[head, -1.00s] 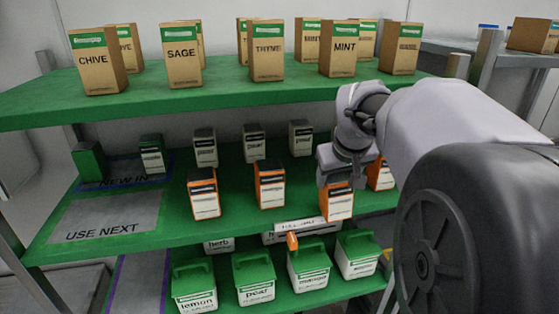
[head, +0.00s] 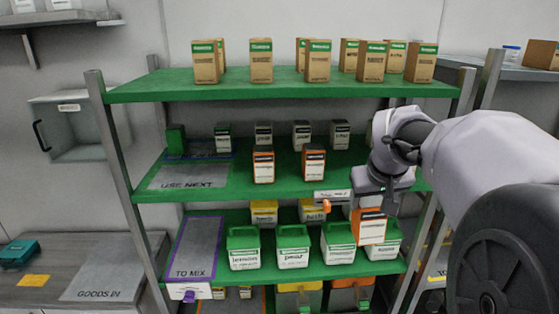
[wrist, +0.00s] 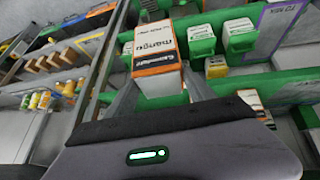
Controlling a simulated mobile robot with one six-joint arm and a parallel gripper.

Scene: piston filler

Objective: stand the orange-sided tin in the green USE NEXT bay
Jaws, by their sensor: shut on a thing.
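My gripper (head: 369,199) is shut on an orange-sided tin (head: 371,227) with a white label. It holds the tin in front of the rack, clear of the middle shelf and overlapping the lower bins in the head view. In the wrist view the tin (wrist: 156,48) sits between the fingers, its label reading "mango". The USE NEXT bay (head: 160,180) is a grey mat on the left of the green middle shelf, well left of my gripper. Its front part is bare. Two other orange-sided tins, one (head: 263,166) and another (head: 313,163), stand right of the bay.
A dark green box (head: 176,139) and several tins stand at the back of the middle shelf. Cartons line the top shelf (head: 150,94). Lidded bins, including the lemon one (head: 243,248), fill the lower shelf. A rack post (head: 118,170) stands left of the bay.

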